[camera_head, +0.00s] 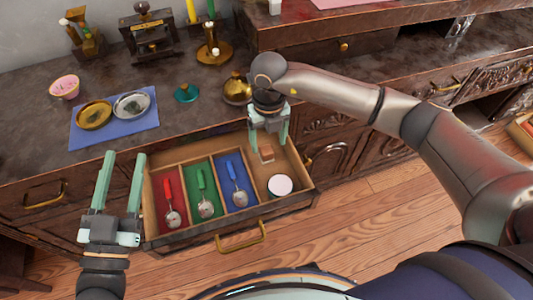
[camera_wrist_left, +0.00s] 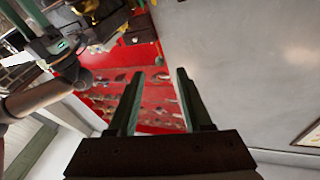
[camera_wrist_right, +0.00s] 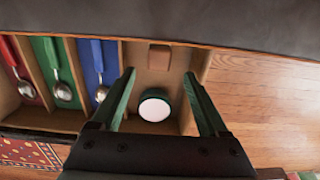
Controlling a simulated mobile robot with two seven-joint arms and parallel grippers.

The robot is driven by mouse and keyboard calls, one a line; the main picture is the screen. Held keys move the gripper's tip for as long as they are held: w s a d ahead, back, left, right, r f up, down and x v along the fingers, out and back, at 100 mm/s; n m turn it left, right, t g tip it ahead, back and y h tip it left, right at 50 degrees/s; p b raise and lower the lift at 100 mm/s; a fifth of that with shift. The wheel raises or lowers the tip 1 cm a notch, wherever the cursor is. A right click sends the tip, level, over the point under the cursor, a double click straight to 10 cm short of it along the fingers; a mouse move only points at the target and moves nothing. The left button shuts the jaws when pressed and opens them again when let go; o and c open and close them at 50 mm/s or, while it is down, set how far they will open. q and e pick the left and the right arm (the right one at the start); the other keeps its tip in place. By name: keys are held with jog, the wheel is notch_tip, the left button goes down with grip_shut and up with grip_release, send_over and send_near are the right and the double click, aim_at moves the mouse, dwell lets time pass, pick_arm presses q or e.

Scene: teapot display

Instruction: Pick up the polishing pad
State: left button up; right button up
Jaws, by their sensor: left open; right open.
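The open drawer (camera_head: 300,197) has a right compartment holding a small brown block (camera_head: 266,153) and a round white-topped piece with a dark rim (camera_head: 280,185). I cannot tell for sure which is the polishing pad. Both also show in the right wrist view, the block (camera_wrist_right: 159,57) at the back and the round piece (camera_wrist_right: 154,105) nearer. My right gripper (camera_head: 268,143) is open, pointing down over this compartment close to the block, with nothing between its fingers. My left gripper (camera_head: 125,156) is open and empty, left of the drawer, fingers pointing away from me.
Red, green and blue compartments of the drawer hold spoons (camera_head: 206,208), with thin dividers between. On the worktop stand a blue cloth (camera_head: 112,138) with two small dishes, a pink bowl (camera_head: 65,87), a teal lid (camera_head: 187,93) and a brass pot (camera_head: 237,90) beside my right arm.

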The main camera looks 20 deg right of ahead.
aim_at(267, 151)
jog(key=f, duration=0.2)
jog(key=f+b, duration=0.1)
jog(key=f, duration=0.2)
jog(key=shift+w+a+f+b, duration=0.1)
jog(key=shift+w+f+b, duration=0.1)
jog(key=shift+b, duration=0.1)
pick_arm(q)
jog(key=s+r+m+t+h, duration=0.2)
jog(key=s+r+m+h, duration=0.1)
jog(key=r, duration=0.5)
jog(key=shift+d+r+t+h, duration=0.2)
jog(key=shift+d+t+h, duration=0.2)
jog(key=shift+h, duration=0.1)
pick_arm(e)
jog(key=shift+c, duration=0.2)
grip_shut()
